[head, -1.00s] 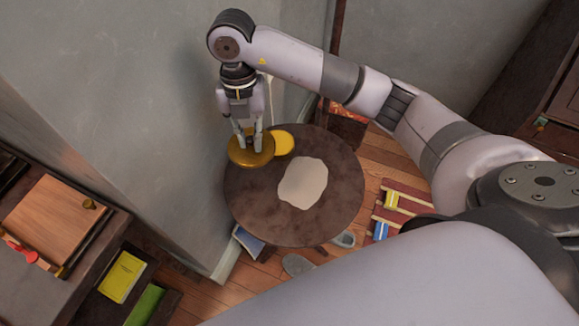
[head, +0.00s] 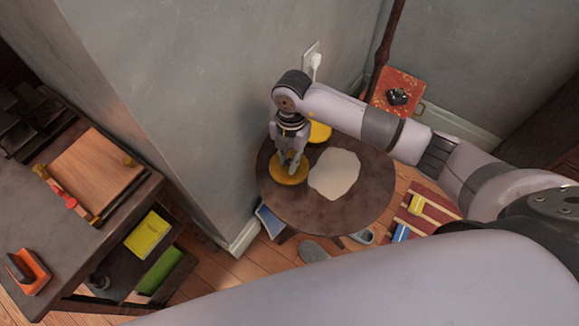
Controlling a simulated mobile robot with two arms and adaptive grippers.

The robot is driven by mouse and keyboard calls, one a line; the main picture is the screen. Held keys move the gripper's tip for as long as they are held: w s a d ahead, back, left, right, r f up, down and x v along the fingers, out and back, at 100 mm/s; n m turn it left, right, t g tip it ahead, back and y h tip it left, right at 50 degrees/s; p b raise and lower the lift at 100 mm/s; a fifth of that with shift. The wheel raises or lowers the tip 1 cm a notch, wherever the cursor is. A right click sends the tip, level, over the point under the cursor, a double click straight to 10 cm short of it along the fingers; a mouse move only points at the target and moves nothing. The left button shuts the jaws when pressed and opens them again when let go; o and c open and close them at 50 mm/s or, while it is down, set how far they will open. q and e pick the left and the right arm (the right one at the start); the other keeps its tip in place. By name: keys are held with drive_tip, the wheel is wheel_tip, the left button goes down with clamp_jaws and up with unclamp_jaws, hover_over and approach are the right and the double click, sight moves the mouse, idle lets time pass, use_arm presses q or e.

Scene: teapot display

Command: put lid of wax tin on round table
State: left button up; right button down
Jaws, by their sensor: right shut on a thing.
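The round table (head: 300,215) is dark brown and stands in the corner by the grey wall. My right gripper (head: 291,172) points down over its left part and is shut on the lid of the wax tin (head: 287,178), a golden-yellow disc. The lid is at or just above the tabletop; I cannot tell whether it touches. The wax tin (head: 321,132), round and yellow, stands at the table's back edge, partly hidden by my right arm. My left gripper is not in view.
A pale irregular sheet (head: 335,174) lies mid-table, right of the lid. The table's front and right are bare. Wall stands close on the left. Slippers (head: 313,251), a striped rack (head: 422,212) and a red box (head: 399,92) surround the table. A shelf unit (head: 120,215) is at left.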

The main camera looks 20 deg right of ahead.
drive_tip(key=shift+f, duration=2.5)
drive_tip(key=c, duration=1.5)
unclamp_jaws()
drive_tip(key=shift+f, duration=0.15)
drive_tip(key=shift+c, duration=0.2)
drive_tip(key=r, duration=0.8)
drive_tip(key=w+r, duration=0.1)
drive_tip(key=r, duration=0.3)
drive_tip(key=shift+w+d+r, duration=0.1)
drive_tip(key=shift+d+r, duration=0.05)
drive_tip(key=shift+d, duration=0.25)
